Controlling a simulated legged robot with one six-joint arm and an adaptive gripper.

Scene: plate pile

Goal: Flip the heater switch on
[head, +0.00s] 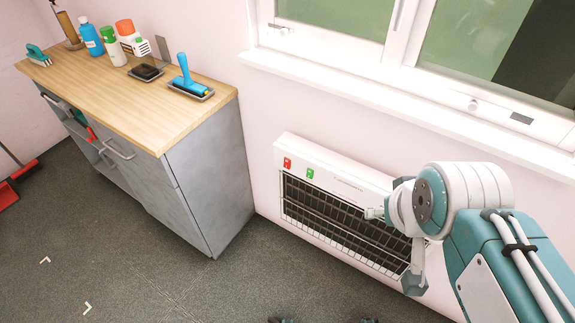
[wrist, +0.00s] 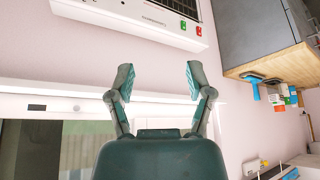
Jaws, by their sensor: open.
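The white heater (head: 330,158) is mounted low on the pink wall below the window, with a dark grille in front. On its upper left face are a red switch (head: 287,163) and a green switch (head: 310,174). In the wrist view, which is upside down, the green switch (wrist: 183,25) and the red switch (wrist: 198,30) show at the heater's edge. My gripper (wrist: 158,82) is open and empty, its two fingers apart, with the heater beyond them. In the head view my arm covers the heater's right end. The switch positions are too small to tell.
A grey cabinet (head: 195,170) with a wooden top (head: 75,73) stands left of the heater, bearing bottles, a blue roller (head: 186,75) and brushes. A window sill (head: 350,88) juts out above the heater. The floor (head: 190,285) in front is mostly clear.

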